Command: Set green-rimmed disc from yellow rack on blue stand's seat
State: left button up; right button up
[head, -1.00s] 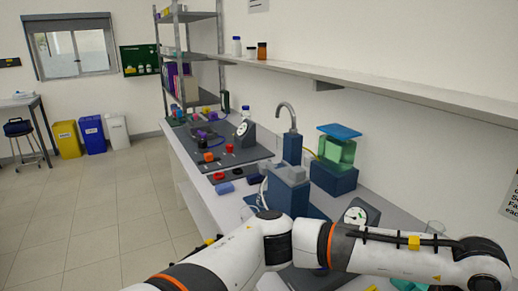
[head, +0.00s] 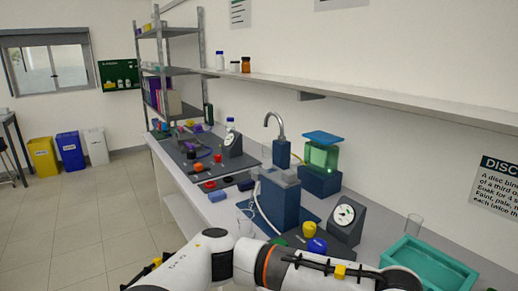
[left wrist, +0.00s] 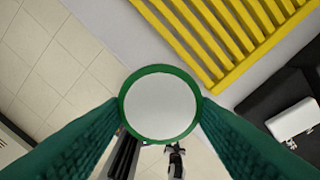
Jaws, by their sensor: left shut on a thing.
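The green-rimmed disc (left wrist: 160,104) has a pale round face and fills the middle of the left wrist view. My left gripper (left wrist: 160,112) is shut on it, with a dark green finger at each side of the rim. The yellow rack (left wrist: 236,70), a row of slats, lies beyond the disc at the upper right of that view, apart from it. In the head view a tall blue block with a grey top (head: 280,204) stands on the bench; I cannot tell whether it is the stand with the seat. My right gripper is not in view.
A dial gauge (head: 345,216) and a teal tray (head: 428,268) are right of the block. A clear green block on a blue base (head: 320,181) stands behind it. Several small coloured parts lie on the dark mat (head: 236,164). A long shelf (head: 380,98) overhangs the bench.

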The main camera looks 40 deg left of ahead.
pick_arm(q)
jog(key=s+a+f+m, duration=0.5)
jog(key=s+a+f, duration=0.5)
jog(key=a+f, duration=0.3)
jog(key=shift+s+a+f+m, duration=0.3)
jog(key=shift+a+f, duration=0.1)
jog(key=shift+w+d, duration=0.1)
